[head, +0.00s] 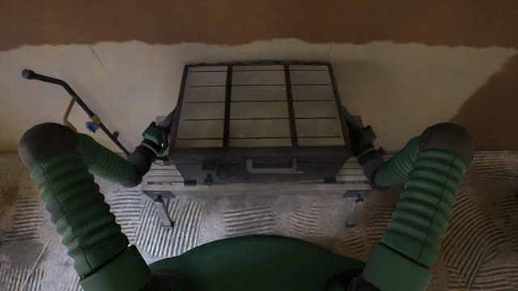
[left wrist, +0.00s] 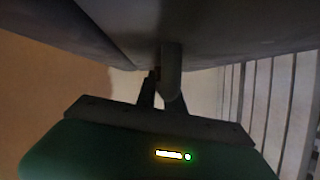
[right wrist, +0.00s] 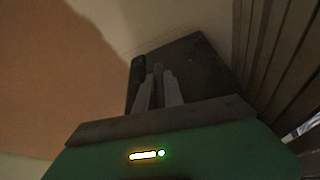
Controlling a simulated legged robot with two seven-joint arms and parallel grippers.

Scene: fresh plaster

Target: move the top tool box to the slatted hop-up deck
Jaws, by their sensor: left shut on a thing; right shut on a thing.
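The tool box (head: 262,104), with a grey panelled lid, dark frame and front handle, is in front of me in the head view. It is over the slatted hop-up deck (head: 215,188), whose front edge and legs show below it. Whether it touches the deck is hidden. My left gripper (head: 160,132) is at its left side, and the left wrist view shows the fingers (left wrist: 165,88) shut on a side handle (left wrist: 171,70). My right gripper (head: 360,135) is at its right side, with its fingers (right wrist: 156,85) shut on the other handle (right wrist: 137,78).
A dark bent pole (head: 72,92) with a blue fitting stands left of the deck, close to my left arm. A partly plastered wall (head: 400,85) is close behind the box. The floor (head: 250,220) has combed ridges and is clear in front.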

